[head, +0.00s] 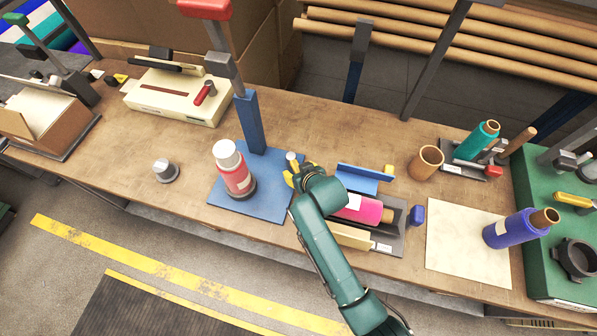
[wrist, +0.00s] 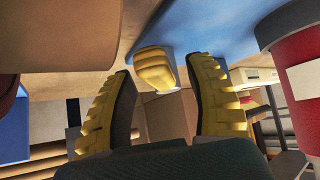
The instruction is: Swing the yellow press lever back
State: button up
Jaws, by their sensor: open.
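My gripper (head: 303,172) is low over the bench, at the right edge of the blue base plate (head: 225,200). Its two ridged yellow fingers are apart in the wrist view (wrist: 166,112), with nothing clamped between them. A rounded yellow piece (wrist: 154,68) with a pale part behind it shows just beyond and between the fingertips, beside the blue plate; it may be the press lever's grip. In the head view my fingers mostly hide it, and a small pale knob (head: 291,156) shows there. I cannot tell whether the fingers touch it.
A pink roll (head: 362,209) lies in a grey tray right of my gripper. A blue bracket (head: 365,172) and brown tube (head: 425,163) stand behind. A yellow handle (head: 575,202) lies far right.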

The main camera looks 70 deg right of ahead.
jog(key=shift+w+d+f, duration=0.1)
grip_shut()
